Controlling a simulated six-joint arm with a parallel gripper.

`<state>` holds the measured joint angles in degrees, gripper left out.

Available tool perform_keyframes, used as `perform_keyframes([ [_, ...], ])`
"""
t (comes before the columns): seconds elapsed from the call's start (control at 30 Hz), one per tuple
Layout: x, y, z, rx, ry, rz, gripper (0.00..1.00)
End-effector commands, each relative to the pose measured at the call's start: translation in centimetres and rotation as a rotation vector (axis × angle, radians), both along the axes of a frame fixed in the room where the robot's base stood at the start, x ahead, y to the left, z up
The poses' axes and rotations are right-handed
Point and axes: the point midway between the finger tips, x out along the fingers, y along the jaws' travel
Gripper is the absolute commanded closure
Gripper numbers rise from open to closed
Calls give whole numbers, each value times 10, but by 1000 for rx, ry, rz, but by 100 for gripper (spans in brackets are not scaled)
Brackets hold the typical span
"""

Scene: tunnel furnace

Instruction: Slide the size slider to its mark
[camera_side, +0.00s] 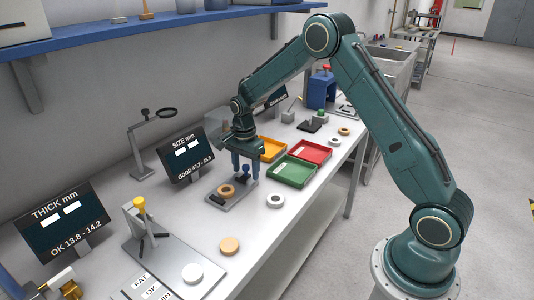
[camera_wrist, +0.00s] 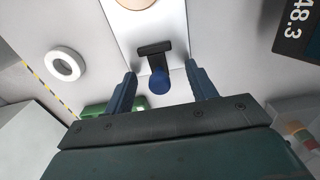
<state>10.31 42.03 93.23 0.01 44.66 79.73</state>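The size slider is a blue round knob (camera_wrist: 158,82) on a black T-shaped jaw (camera_wrist: 154,48), lying on a pale gauge plate (camera_wrist: 178,18). The plate (camera_side: 240,199) also shows in the side view, with an orange-brown ring (camera_side: 226,191) on it. My gripper (camera_wrist: 160,70) is open, its two blue fingers either side of the knob with a gap on both sides. In the side view my gripper (camera_side: 245,169) points down over the plate's far right end. I cannot make out the mark. The size display (camera_side: 187,155) reads "GOOD 47.7 - 48.3".
A white ring (camera_side: 275,200) lies right of the plate. Green (camera_side: 291,171), red (camera_side: 309,151) and orange (camera_side: 270,149) trays stand behind it. A magnifier stand (camera_side: 142,150) and the thickness gauge (camera_side: 150,240) are to the left.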

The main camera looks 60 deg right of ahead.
Motion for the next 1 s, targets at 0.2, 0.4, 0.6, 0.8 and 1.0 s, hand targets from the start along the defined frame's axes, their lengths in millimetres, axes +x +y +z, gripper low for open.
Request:
perform_keyframes([
  [0.2, 0, 0, -1, 0, 1, 0, 16],
  [0.4, 0, 0, 0, 0, 1, 0, 16],
  [0.6, 0, 0, 7, 0, 1, 0, 16],
  [0.8, 0, 0, 24, 0, 0, 0, 16],
  [1.0, 0, 0, 41, 0, -1, 0, 16],
])
